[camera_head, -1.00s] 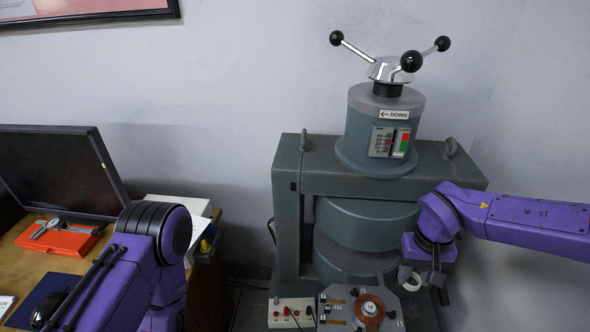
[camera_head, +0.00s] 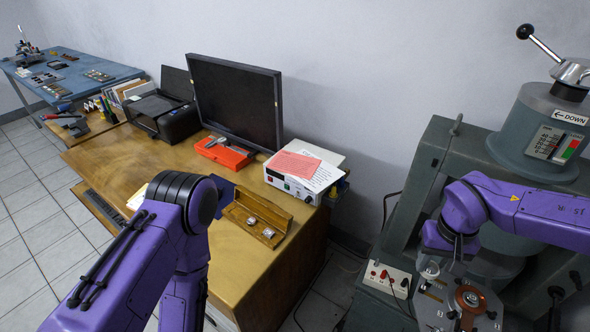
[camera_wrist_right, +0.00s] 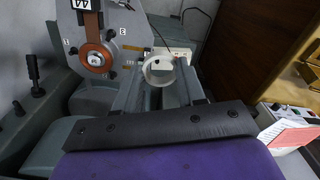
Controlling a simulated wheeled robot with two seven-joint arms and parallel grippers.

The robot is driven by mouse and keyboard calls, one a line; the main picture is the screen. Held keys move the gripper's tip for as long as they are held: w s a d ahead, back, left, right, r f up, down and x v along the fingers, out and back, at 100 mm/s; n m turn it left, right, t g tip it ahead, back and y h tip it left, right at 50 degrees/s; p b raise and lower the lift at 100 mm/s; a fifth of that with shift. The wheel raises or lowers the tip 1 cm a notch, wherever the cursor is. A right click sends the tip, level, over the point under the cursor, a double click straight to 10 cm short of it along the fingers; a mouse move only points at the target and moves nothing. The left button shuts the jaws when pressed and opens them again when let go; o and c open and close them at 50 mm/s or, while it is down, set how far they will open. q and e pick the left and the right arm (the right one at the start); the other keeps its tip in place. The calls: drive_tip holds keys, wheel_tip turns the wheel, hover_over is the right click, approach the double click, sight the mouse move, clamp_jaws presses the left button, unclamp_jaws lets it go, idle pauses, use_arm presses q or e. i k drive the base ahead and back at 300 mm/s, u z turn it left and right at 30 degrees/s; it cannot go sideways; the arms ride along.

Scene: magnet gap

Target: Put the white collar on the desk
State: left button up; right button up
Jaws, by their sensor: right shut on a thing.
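The white collar (camera_head: 430,272) is a small pale ring held in my right gripper (camera_head: 434,266), in front of the big magnet at the right of the head view. In the right wrist view the collar (camera_wrist_right: 147,74) sits between the two grey fingers, its round opening facing the camera. The desk (camera_head: 130,160) is a wooden table left of the magnet, apart from the right gripper. My left arm crosses in front of the desk; its gripper is out of view.
On the desk are a monitor (camera_head: 235,105), a red case (camera_head: 222,153), an instrument with papers (camera_head: 304,175) and a wooden box (camera_head: 256,216). Bare wood shows at the desk's left. The magnet (camera_head: 430,170) and its round dial plate (camera_head: 467,297) are close to the right gripper.

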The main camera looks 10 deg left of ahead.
sight(227, 269)
drive_tip(key=u, duration=2.75)
drive_tip(key=i, duration=1.05)
drive_tip(key=z, duration=2.3)
